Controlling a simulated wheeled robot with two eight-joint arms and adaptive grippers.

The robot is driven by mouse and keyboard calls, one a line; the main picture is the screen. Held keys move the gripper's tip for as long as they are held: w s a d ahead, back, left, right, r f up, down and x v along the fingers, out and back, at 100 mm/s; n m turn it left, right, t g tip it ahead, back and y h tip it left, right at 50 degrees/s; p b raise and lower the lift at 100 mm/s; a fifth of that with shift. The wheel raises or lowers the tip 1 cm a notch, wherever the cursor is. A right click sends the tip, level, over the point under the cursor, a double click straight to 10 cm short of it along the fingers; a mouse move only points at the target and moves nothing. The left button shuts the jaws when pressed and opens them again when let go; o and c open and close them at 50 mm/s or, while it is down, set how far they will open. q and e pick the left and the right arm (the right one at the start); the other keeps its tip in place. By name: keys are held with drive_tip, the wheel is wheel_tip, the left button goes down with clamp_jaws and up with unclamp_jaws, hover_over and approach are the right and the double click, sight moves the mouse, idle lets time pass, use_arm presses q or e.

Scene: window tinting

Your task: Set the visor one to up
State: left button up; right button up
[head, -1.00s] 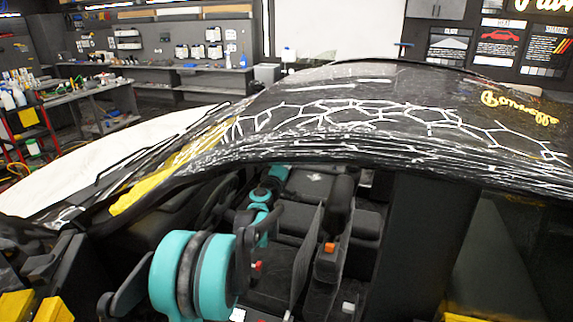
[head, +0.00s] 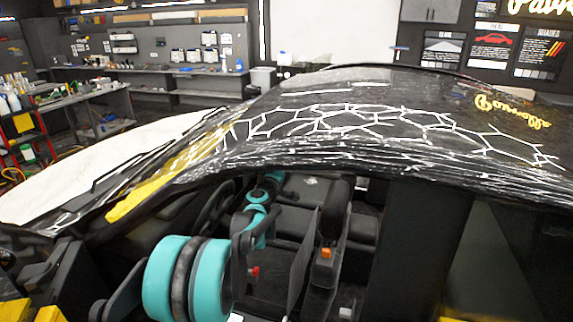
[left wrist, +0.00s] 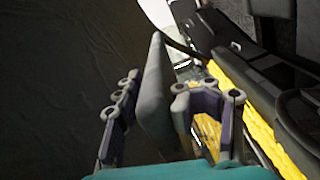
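The visor (left wrist: 155,95) is a grey, slim panel seen nearly edge-on in the left wrist view. My left gripper (left wrist: 155,90) has its two purple-grey fingers apart, one on each side of the visor; firm contact cannot be made out. In the head view my teal left arm reaches through the car's side opening, and its gripper and the visor are hidden under the roof. My right gripper is not in view.
The car roof (head: 340,125), with white hexagon lines, arches over the cabin. A dark pillar (head: 425,240) stands right of the opening, and a yellow-edged front pillar (head: 170,180) is at left. Seats (head: 325,250) fill the cabin. Workbenches stand behind.

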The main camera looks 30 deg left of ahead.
use_arm(q)
drive_tip(key=shift+s, duration=0.45)
drive_tip(key=v, duration=1.1)
drive_tip(key=shift+f, duration=0.1)
